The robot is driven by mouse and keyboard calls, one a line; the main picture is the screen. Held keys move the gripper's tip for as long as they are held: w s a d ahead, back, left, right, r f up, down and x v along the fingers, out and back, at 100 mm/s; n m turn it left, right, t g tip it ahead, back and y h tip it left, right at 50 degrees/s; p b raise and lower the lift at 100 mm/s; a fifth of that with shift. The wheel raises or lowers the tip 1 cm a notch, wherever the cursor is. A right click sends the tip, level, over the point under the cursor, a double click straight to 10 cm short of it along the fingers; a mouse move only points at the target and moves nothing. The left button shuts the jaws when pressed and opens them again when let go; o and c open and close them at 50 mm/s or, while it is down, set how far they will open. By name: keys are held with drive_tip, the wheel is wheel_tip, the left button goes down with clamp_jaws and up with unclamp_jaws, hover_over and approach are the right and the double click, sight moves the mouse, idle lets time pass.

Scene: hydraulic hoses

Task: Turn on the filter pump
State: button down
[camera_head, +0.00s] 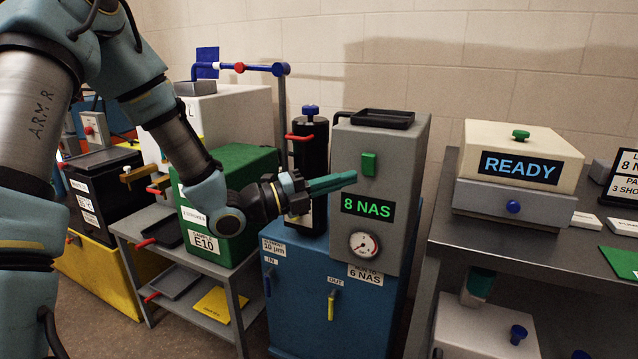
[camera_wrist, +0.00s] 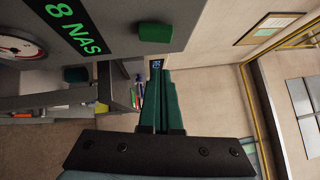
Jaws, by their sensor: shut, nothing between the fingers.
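The filter unit has a grey upper housing (camera_head: 408,170) on a blue cabinet (camera_head: 310,325). Its front carries a green switch (camera_head: 369,164), a display reading 8 NAS (camera_head: 367,208) in green and a round gauge (camera_head: 365,245). The switch (camera_wrist: 156,33) and display (camera_wrist: 76,25) also show in the wrist view, turned sideways. My gripper (camera_head: 350,179) is shut and empty, its green fingers pointing right. In the head view its tips appear just left of and slightly below the switch. In the wrist view the fingers (camera_wrist: 162,85) are apart from the switch.
A black tray (camera_head: 383,119) lies on top of the housing. A black canister (camera_head: 308,155) stands behind my wrist. A green box (camera_head: 235,185) stands on the left trolley. A cream unit reading READY (camera_head: 520,150) stands on the right bench (camera_head: 480,230).

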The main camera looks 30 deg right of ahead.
sight(368, 160)
drive_tip(key=shift+w+d+r+p, duration=0.15)
drive_tip(key=shift+w+d, duration=0.15)
drive_tip(key=shift+d, duration=0.45)
drive_tip(key=shift+w+d+r+p, duration=0.2)
drive_tip(key=shift+w+d, duration=0.15)
drive_tip(key=shift+d, duration=0.4)
drive_tip(key=shift+w+d+r+p, duration=0.15)
drive_tip(key=shift+w+d, duration=0.15)
drive_tip(key=shift+d, duration=0.45)
drive_tip(key=r+p, duration=0.1)
drive_tip(key=p, duration=0.3)
drive_tip(key=shift+w+d+r+n, duration=0.15)
drive_tip(key=shift+d+r+n, duration=0.05)
drive_tip(key=shift+n, duration=0.1)
drive_tip(key=shift+w+d+r+n+t+y+p, duration=0.1)
drive_tip(key=shift+r+n+t+y+p, duration=0.25)
drive_tip(key=shift+p, duration=0.85)
drive_tip(key=shift+f+y+p, duration=0.25)
drive_tip(key=shift+f+p, duration=0.05)
drive_tip(key=shift+f+b, duration=0.2)
drive_tip(key=shift+b, duration=0.15)
drive_tip(key=shift+w+a+f, duration=0.1)
drive_tip(key=shift+w+a, duration=0.1)
drive_tip(key=shift+a, duration=0.05)
drive_tip(key=b+v, duration=0.2)
drive_tip(key=v, duration=0.8)
drive_tip(key=shift+s+a, duration=0.15)
drive_tip(key=shift+a, duration=0.1)
